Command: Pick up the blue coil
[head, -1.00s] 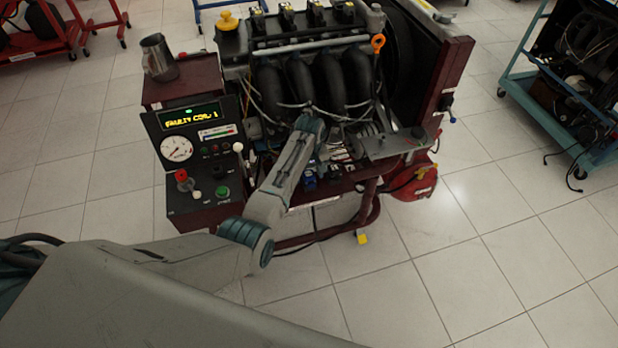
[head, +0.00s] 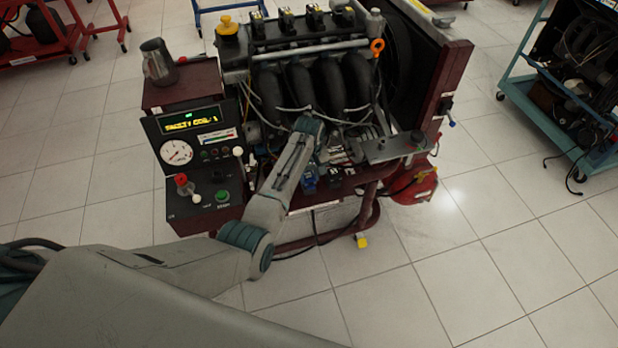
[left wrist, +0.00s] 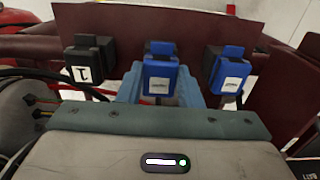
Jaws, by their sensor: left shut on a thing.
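A blue coil (left wrist: 160,72) with a white label stands in the middle of the left wrist view, upright among the light-blue fingers of my left gripper (left wrist: 160,92). The gripper is shut on it. In the head view this blue coil (head: 309,181) shows just below the end of my left arm, at the trainer's front edge; the fingers are mostly hidden there. A second blue coil (left wrist: 228,72) stands to the right in the left wrist view. A black coil (left wrist: 90,60) labelled 1 stands to the left. My right gripper is not in view.
The dark red engine trainer (head: 457,80) carries black intake pipes (head: 300,85) close behind my gripper. Its control box (head: 195,165) with a gauge and lit display is to the left, a metal jug (head: 158,62) above. The floor in front is clear.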

